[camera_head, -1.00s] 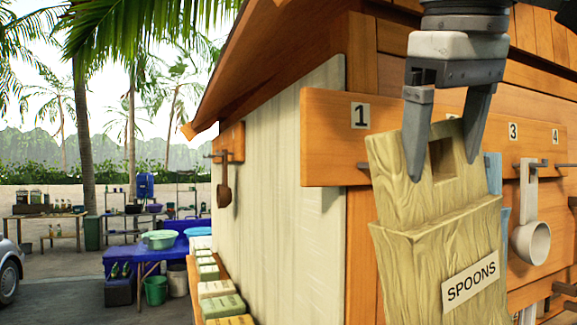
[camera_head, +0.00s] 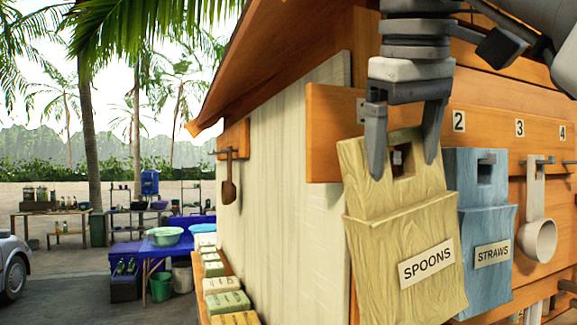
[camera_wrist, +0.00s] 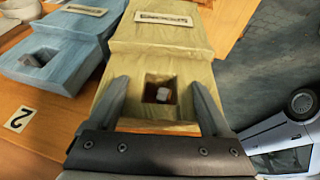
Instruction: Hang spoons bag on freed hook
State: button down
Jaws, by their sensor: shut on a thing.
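The spoons bag (camera_head: 400,225), a pale yellow wood-grained holder labelled SPOONS with a square hole near its top, hangs from my gripper (camera_head: 404,165) in front of the left end of the hook board (camera_head: 328,135). My gripper's two fingers are shut on its upper part, either side of the hole. In the wrist view the bag (camera_wrist: 160,55) shows a grey hook tip (camera_wrist: 163,94) in its hole. I cannot tell how far the hook passes through. The label 1 is mostly hidden behind my gripper.
The blue straws bag (camera_head: 487,230) hangs on hook 2, close to the right of the spoons bag. A white ladle (camera_head: 538,235) hangs under label 3. Label 4 (camera_head: 562,132) is farther right. Boxes (camera_head: 226,302) line a ledge at lower left.

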jog(key=shift+w+a, duration=0.2)
jog(key=shift+w, duration=0.35)
jog(key=shift+w+a+f, duration=0.15)
jog(key=shift+w+f, duration=0.35)
jog(key=shift+f, duration=0.05)
grip_release()
jog(key=shift+s, duration=0.1)
